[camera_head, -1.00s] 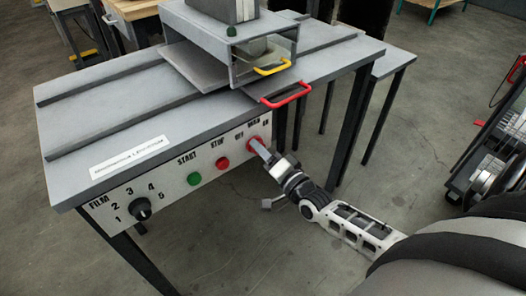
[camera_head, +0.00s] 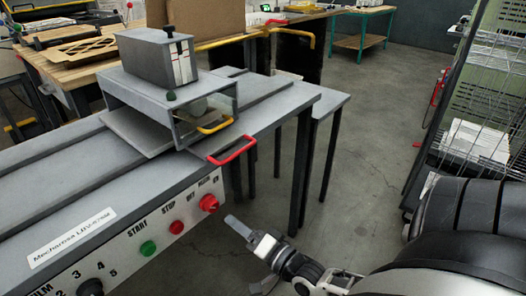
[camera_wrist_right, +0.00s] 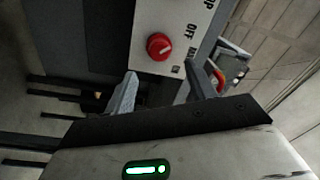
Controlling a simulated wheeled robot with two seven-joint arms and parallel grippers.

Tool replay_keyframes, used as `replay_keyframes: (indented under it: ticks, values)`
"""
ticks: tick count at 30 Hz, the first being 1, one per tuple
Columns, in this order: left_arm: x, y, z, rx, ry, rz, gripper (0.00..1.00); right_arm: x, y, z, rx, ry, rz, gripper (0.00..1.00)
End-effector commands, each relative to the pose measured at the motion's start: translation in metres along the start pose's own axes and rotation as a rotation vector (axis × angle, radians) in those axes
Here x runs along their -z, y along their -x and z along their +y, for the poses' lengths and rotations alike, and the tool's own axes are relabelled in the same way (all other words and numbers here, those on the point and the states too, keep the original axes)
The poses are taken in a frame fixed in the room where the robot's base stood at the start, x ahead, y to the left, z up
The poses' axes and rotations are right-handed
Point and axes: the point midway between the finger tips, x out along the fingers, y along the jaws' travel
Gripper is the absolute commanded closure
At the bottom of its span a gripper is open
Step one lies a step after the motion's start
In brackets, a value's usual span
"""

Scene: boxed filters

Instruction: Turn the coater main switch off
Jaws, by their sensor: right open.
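The coater (camera_head: 75,185) is a grey machine with a pale front panel. Its main switch (camera_head: 209,203) is a red knob at the panel's right end, by the OFF and MAIN labels. In the right wrist view the knob (camera_wrist_right: 159,46) shows whole, with a small white mark towards its right side. My right gripper (camera_head: 240,228) is open and empty, in front of the panel, apart from the switch. In the wrist view its two fingers stand apart below the knob (camera_wrist_right: 160,78). My left gripper is out of view.
A red stop button (camera_head: 177,227), a green start button (camera_head: 148,248) and a black film dial (camera_head: 90,288) sit left of the switch. A red handle (camera_head: 232,151) juts out above. A wire rack (camera_head: 485,90) stands at right. Floor is free between.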

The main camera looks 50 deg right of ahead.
Motion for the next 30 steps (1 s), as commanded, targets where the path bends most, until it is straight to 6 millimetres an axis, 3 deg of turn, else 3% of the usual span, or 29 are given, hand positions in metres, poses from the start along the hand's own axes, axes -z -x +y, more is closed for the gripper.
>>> replay_keyframes:
  ticks: [1,6,12,30]
  values:
    - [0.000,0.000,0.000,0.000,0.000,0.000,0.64,-0.001,0.014,0.001,-0.004,0.000,-0.004,0.44]
    - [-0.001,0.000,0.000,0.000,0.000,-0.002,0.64,0.000,0.049,0.000,-0.001,0.001,-0.001,0.44]
    - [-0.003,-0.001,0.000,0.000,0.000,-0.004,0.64,0.000,0.070,0.000,0.002,0.001,0.001,0.44]
    - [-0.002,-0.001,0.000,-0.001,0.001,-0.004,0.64,0.001,0.075,-0.001,0.003,0.001,0.002,0.44]
